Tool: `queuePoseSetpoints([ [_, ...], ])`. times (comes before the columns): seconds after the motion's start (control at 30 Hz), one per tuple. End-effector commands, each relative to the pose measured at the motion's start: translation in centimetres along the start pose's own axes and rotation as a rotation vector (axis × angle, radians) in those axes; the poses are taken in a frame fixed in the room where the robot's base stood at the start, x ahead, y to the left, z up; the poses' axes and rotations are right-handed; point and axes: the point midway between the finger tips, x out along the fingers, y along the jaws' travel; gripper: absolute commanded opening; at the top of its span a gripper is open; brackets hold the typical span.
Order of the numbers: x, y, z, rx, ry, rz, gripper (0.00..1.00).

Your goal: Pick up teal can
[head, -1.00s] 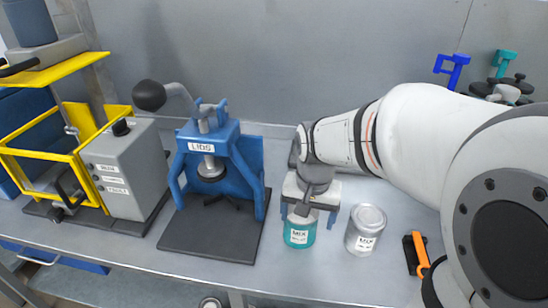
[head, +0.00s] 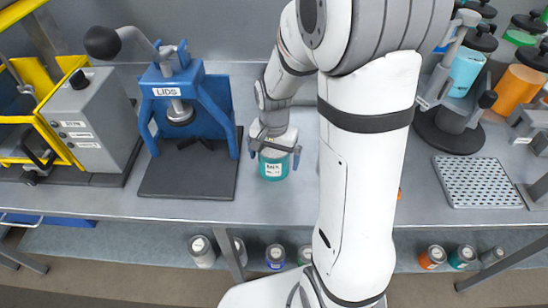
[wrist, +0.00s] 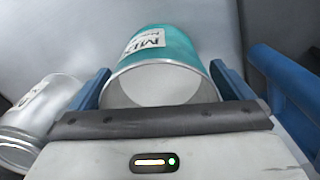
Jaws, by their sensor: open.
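The teal can (head: 273,166) stands on the grey bench just right of the blue lid press, with a white label facing the head camera. My gripper (head: 274,152) is over it from above and behind, with one finger on each side. In the wrist view the teal can (wrist: 176,52) lies between the two blue fingers of my gripper (wrist: 158,88), its metal-rimmed pale end towards the camera. A gap shows beside the can, and the jaws are open. The can still rests on the bench.
A silver can (wrist: 38,115) stands close beside the teal can; my arm hides it in the head view. The blue lid press (head: 180,100) is left of the gripper. A perforated tray (head: 478,182) lies right. Several cans sit on the lower shelf (head: 150,240).

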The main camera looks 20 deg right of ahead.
Motion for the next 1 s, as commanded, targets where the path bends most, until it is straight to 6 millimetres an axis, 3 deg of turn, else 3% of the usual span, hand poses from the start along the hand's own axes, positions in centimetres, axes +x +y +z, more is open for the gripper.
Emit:
queuePoseSetpoints([
  [0.3,0.59,-0.05,0.02,-0.002,0.002,-0.001,0.99],
  [1.0,0.53,-0.1,0.03,-0.003,0.002,-0.001,0.43],
])
